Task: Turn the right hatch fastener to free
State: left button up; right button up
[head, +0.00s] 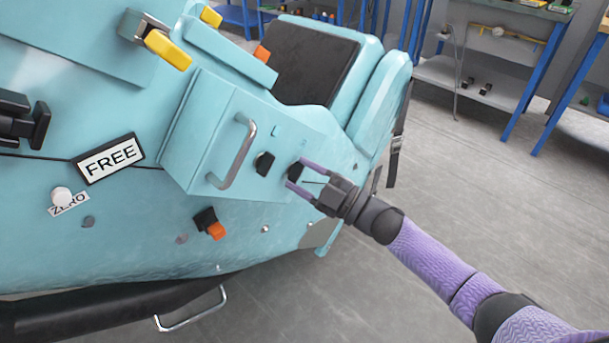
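The hatch is a light-blue box panel (200,130) with a silver bar handle (237,150) on the teal train body. Two black fasteners sit right of the handle: the left one (264,163) and the right one (295,171). My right gripper (295,172) reaches in from the lower right, its two purple fingers spread apart, one above and one below the right fastener. A narrow gap seems to show, so the fingers look open around it. Part of the right fastener is hidden by the fingers. My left gripper is not in view.
A FREE sign (109,158) and a ZERO label (69,203) with a white knob are at left. A yellow-tipped latch (167,49), a black-and-orange latch (210,223) and a black handle (25,118) stick out. Open grey floor (480,200) lies at right.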

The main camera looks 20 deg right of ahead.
jog(key=o, duration=0.4)
